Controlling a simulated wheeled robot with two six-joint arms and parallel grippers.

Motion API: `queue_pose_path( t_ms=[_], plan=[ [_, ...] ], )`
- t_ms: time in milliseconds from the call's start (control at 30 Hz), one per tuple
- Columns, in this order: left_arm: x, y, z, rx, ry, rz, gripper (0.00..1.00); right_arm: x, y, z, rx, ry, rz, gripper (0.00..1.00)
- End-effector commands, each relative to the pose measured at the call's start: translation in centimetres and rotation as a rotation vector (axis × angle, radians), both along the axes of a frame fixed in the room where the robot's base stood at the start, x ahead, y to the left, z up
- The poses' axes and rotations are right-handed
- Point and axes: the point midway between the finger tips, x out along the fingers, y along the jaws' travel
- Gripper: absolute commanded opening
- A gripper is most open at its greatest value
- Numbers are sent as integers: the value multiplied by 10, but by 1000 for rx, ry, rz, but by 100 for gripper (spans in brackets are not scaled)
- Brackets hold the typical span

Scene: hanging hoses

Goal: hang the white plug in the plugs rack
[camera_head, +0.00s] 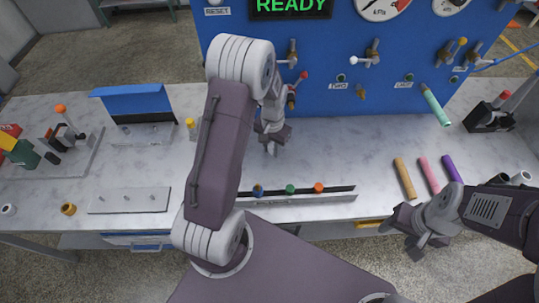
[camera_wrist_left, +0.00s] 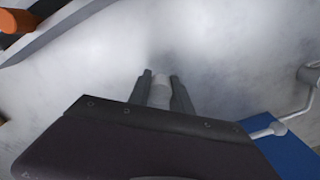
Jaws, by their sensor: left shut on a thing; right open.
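My left gripper (camera_head: 271,148) is over the middle of the table, in front of the blue panel. In the left wrist view its fingers (camera_wrist_left: 160,80) are shut on the white plug (camera_wrist_left: 160,93), which shows as a pale piece between them. I cannot make the plug out in the head view. The plugs rack (camera_head: 270,202) is a low dark rail near the table's front edge, nearer the front than this gripper. A blue plug (camera_head: 258,190), a green plug (camera_head: 290,189) and an orange plug (camera_head: 318,187) are in it. My right gripper (camera_head: 404,243) is open and empty at the front right.
The blue panel (camera_head: 330,90) with valves and levers stands behind the table. Orange, pink and purple tubes (camera_head: 429,174) lie at the right, and a green hose end (camera_head: 435,105) hangs there. A metal plate (camera_head: 130,200) lies at left. Table between panel and rack is mostly clear.

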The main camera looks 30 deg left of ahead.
Motion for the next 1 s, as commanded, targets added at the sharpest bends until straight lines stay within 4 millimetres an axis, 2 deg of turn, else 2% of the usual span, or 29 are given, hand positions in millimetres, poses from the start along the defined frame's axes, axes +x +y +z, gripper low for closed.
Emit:
queue_pose_path(
  t_ms=[200, 433, 800, 833, 900, 1000],
  plan=[
    [-4, 8, -7, 0, 1, -1, 0, 0, 0, 1, 0, 0, 0, 55],
    [-4, 8, -43, -1, 2, -1, 0, 0, 0, 3, 0, 0, 0, 55],
    [-3, 8, -49, 0, 0, -1, 0, 0, 0, -1, 0, 0, 0, 55],
    [-3, 8, -49, 0, -1, -1, 28, 0, 0, 0, 0, 0, 0, 55],
    [-3, 8, -48, 0, -1, -1, 47, 0, 0, 0, 0, 0, 0, 55],
    [-3, 8, -48, 0, -1, -1, 47, 0, 0, 0, 0, 0, 0, 55]
  ],
)
